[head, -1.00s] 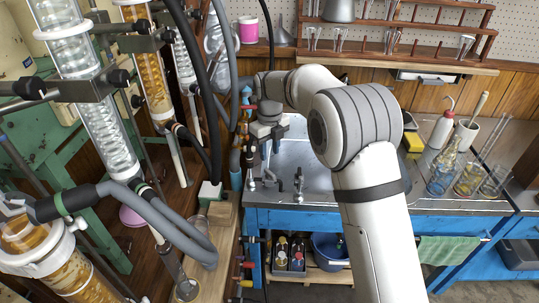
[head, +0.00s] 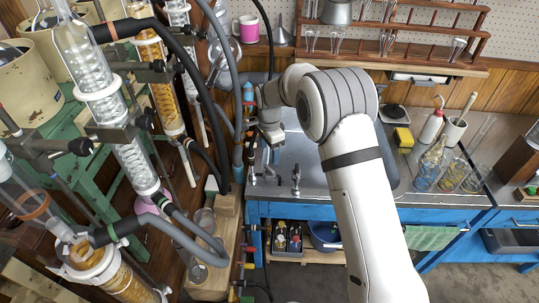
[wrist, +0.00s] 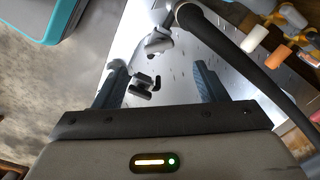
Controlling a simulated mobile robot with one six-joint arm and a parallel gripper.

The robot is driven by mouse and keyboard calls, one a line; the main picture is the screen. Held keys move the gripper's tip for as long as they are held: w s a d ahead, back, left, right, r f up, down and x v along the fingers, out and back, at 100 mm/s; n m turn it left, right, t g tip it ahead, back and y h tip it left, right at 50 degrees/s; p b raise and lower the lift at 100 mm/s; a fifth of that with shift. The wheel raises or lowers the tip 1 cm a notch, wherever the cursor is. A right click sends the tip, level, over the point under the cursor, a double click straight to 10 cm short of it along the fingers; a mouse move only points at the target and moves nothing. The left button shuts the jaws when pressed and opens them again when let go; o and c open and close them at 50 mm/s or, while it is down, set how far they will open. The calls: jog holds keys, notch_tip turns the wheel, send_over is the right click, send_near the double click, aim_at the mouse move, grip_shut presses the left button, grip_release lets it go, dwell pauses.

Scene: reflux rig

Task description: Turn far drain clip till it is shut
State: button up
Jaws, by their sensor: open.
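My gripper (head: 270,138) is over the left end of the steel sink in the head view, pointing down. In the wrist view its two dark fingers (wrist: 160,88) stand wide apart, with nothing held between them. A small dark fitting with prongs (wrist: 146,86) shows beyond the fingers, nearer the left one; I cannot tell whether it touches. I cannot clearly make out the far drain clip, or whether it is open or shut. A small red lever (head: 249,103) is on the blue pipe fittings just left of my gripper.
The sink (head: 309,160) has grey taps (head: 296,181) at its front edge. A thick black hose (wrist: 228,50) crosses the wrist view close to the right finger. Glass columns (head: 136,165) and looping hoses crowd the left. Coloured handles (head: 248,266) line the bench side below.

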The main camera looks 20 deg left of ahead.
aim_at(270, 168)
jog(key=shift+s+n+p, duration=0.1)
jog(key=shift+n+p, duration=0.2)
jog(key=shift+n, duration=0.6)
jog(key=shift+f, duration=0.2)
notch_tip(270, 168, down, 7)
jog(key=shift+f+p, duration=0.2)
jog(key=shift+p, duration=0.45)
jog(key=shift+c, duration=0.5)
jog(key=c, duration=0.9)
